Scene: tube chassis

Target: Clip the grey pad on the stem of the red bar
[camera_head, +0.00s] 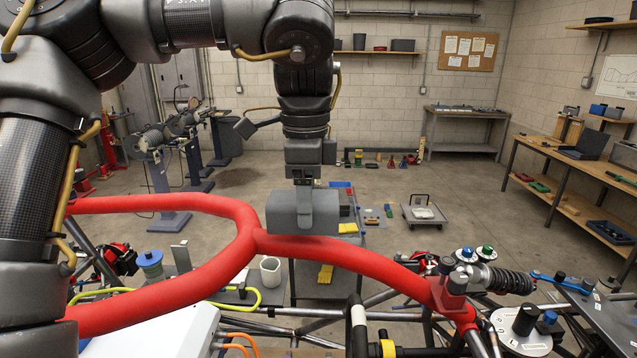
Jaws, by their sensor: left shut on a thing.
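The red bar (330,250) is a thick Y-shaped tube. Its two branches lie to the left and its stem runs to the right and nearer, down to a bracket. My left gripper (304,192) points down from above and is shut on the grey pad (283,213). The pad is a blocky grey piece, held upright at the stem's far upper edge, just right of the fork. Its lower edge meets the bar in the picture; I cannot tell whether they touch. My right gripper is out of view.
A black coil shock absorber (505,279) and blue and green knobs stand near the stem's right end. A white cup (271,272) sits below the fork. Thin chassis tubes, hoses and a white panel (165,335) fill the foreground. The air above the stem's right part is free.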

